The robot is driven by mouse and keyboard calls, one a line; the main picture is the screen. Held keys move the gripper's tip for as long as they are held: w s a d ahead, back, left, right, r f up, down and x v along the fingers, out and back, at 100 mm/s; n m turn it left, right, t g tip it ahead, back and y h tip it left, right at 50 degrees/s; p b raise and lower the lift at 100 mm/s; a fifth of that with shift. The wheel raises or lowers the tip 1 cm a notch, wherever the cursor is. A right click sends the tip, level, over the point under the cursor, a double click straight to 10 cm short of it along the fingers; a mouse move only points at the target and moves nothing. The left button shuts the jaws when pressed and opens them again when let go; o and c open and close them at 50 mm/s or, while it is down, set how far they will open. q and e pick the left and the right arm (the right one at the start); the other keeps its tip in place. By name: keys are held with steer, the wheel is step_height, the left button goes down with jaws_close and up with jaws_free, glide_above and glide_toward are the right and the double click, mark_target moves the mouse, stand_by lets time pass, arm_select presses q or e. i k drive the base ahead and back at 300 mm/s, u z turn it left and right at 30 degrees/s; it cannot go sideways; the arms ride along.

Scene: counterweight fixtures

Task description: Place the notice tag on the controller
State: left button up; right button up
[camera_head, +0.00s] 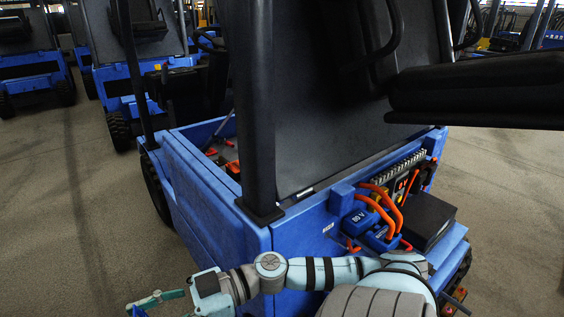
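No notice tag can be made out. At the rear of a blue forklift, a black box (426,219) sits on a ledge and may be the controller; I cannot tell. Beside it are orange cables (383,207), a blue connector marked 80 V (357,222) and a finned terminal block (398,170). One arm of mine enters from the bottom right and reaches left. I take it as my right; its gripper (150,304) is at the bottom edge, partly cut off, well left of the black box. Whether it holds anything is unclear. My other gripper is out of view.
The blue forklift (200,195) fills the middle, with a black post (254,110) and a dark upright panel (335,100). A black seat (475,90) overhangs the ledge from the right. Other blue forklifts (125,80) stand behind. Bare floor (65,215) lies left.

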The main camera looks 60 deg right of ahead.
mark_target(437, 209)
steer(key=u, duration=1.35)
steer(key=k, duration=2.55)
steer(key=z, duration=2.4)
steer(key=i, duration=0.5)
